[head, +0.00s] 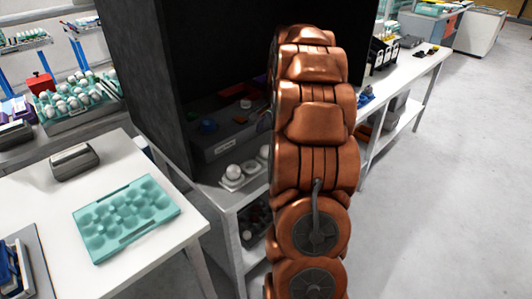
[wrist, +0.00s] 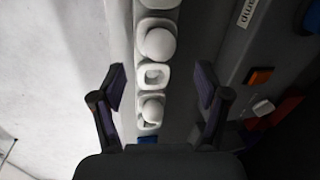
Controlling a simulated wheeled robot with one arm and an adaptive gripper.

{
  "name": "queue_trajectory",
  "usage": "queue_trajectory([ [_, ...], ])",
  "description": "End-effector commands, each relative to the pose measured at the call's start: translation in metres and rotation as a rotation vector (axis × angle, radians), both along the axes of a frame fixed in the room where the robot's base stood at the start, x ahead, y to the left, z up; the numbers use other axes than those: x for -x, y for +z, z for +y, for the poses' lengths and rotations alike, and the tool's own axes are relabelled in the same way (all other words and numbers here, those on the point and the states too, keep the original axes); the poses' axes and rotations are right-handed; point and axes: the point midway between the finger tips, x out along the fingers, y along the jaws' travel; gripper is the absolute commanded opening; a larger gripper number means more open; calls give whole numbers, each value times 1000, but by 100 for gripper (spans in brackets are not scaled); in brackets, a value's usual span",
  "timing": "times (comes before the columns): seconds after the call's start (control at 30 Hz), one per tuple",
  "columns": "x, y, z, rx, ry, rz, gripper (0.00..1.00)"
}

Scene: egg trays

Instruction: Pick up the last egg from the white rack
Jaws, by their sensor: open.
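The white rack (head: 232,184) stands on the shelf of the dark cabinet, left of my arm in the head view. It shows one clear white egg (head: 234,171) and a second pale round shape beside it. In the wrist view the rack (wrist: 153,65) runs top to bottom as a row of cups. One white egg (wrist: 158,41) sits in an upper cup, the cup below it is empty, and another egg (wrist: 152,108) sits in the lower cup. My gripper (wrist: 161,84) is open, its fingers on either side of the row, apart from the eggs. The arm hides it in the head view.
The cabinet's dark side wall (head: 150,90) rises left of the rack. A grey box (head: 215,142) with coloured parts stands behind it. A teal egg tray (head: 126,218), empty, lies on the white table at left. Another tray (head: 75,122) holds several eggs at far left.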

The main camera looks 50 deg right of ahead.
Motion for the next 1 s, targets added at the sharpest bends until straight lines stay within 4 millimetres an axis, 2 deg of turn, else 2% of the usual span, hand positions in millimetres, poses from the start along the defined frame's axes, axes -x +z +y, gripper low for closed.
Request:
queue_trajectory([
  [0.33, -4, -27, 2, -3, 4, 4, 75],
  [0.6, -12, -60, 2, 1, 3, 1, 75],
  [0.87, -13, -67, 2, 1, 3, -1, 75],
  [1.0, -13, -67, 2, 2, 3, 0, 62],
])
